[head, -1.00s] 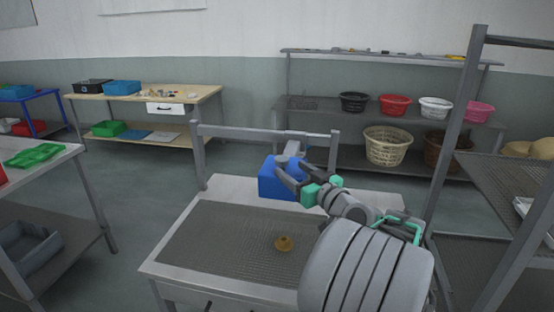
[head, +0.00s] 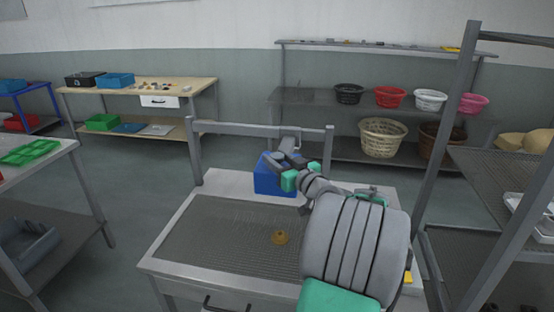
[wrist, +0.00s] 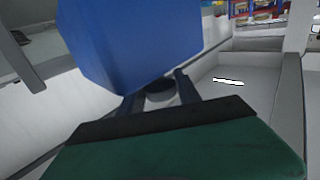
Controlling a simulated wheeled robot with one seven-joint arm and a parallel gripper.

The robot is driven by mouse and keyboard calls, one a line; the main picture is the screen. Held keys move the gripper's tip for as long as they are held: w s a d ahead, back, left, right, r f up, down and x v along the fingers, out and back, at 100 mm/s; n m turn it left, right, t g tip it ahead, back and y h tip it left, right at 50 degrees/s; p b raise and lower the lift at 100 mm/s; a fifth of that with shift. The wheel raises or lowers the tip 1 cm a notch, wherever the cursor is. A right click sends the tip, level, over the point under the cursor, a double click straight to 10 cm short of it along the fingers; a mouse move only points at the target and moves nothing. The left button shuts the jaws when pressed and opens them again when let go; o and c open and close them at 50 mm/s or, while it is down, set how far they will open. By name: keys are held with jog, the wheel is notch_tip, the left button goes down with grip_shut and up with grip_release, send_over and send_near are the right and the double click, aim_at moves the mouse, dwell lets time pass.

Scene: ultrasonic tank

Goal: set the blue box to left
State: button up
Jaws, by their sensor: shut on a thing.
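The blue box (head: 272,177) stands at the back of the grey tank table (head: 180,222), under the crossbar. It fills the upper left of the wrist view (wrist: 140,40). My gripper (head: 284,160) is at the top right of the box and hides part of it. In the wrist view its two fingers (wrist: 158,95) are on either side of a small dark round piece (wrist: 160,90), and they are shut on it. This piece is just below the box's edge in that view; I cannot tell if it is joined to the box.
A small brown object (head: 280,237) lies on the table's mesh top. A crossbar frame (head: 255,130) spans the back. A metal rack (head: 452,150) stands close on the right, and a grey table (head: 75,165) on the left. The mesh left of the arm is mostly clear.

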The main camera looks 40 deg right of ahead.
grip_shut()
dwell(0.5)
